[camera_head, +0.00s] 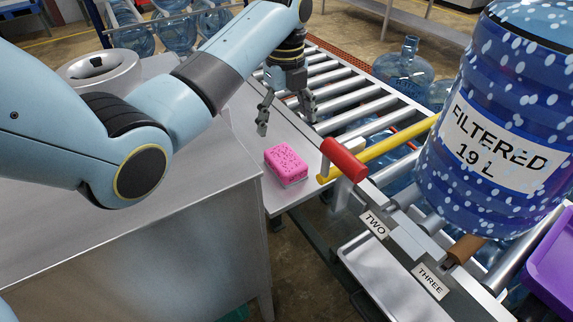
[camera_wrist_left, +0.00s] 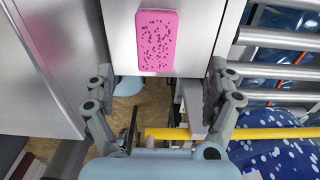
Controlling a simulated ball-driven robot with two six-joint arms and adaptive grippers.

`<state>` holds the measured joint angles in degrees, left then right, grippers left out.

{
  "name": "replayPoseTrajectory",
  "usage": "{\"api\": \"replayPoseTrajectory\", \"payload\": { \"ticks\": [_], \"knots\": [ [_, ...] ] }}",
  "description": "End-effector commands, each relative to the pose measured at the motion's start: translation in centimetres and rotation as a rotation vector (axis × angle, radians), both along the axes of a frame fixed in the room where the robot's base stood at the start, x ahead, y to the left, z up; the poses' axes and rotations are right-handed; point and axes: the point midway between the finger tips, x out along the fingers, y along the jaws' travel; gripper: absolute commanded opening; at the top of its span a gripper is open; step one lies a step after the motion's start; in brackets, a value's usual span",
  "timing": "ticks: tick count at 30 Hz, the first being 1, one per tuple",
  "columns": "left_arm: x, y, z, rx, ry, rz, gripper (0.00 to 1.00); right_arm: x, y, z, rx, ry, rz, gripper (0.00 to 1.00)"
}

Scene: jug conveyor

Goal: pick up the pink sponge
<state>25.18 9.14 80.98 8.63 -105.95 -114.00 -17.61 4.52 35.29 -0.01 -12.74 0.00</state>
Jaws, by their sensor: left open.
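The pink sponge (camera_head: 285,165) with dark specks lies flat on a narrow steel shelf (camera_head: 238,121) beside the roller conveyor, near the shelf's front end. My left gripper (camera_head: 287,119) is open and empty, above the shelf and farther back than the sponge, pointing down. In the left wrist view the sponge (camera_wrist_left: 156,41) lies at the top, between the lines of the two spread fingers (camera_wrist_left: 160,84) but beyond their tips. The gripper does not touch it. My right gripper is not in view.
A red-ended lever (camera_head: 344,159) and a yellow bar (camera_head: 385,149) stand just right of the sponge. A large blue jug (camera_head: 505,110) labelled FILTERED 19 L stands at the right. A steel counter (camera_head: 190,190) is at the left. Conveyor rollers (camera_head: 345,95) lie behind.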

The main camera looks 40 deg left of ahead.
Motion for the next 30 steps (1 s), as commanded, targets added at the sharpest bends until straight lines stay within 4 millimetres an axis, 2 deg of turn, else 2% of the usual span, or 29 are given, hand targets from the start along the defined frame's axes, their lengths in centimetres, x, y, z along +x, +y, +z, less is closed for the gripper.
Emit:
{"api": "replayPoseTrajectory", "payload": {
  "ticks": [1,9,17,24,30],
  "knots": [
    [0.0,0.0,-0.8,-0.001,0.001,0.0,0.88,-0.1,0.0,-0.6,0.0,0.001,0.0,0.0],
    [-0.1,-0.1,-4.7,-0.001,0.003,0.001,0.88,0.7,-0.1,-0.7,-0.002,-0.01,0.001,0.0],
    [-0.4,-0.1,-7.1,0.0,0.003,0.0,0.88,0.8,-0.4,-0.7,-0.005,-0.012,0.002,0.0],
    [-0.8,-0.1,-10.7,0.0,0.003,0.0,0.88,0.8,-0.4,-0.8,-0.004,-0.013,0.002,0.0],
    [-0.8,-0.1,-11.3,0.0,0.0,0.0,0.88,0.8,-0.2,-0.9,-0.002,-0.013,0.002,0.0]
  ]
}}
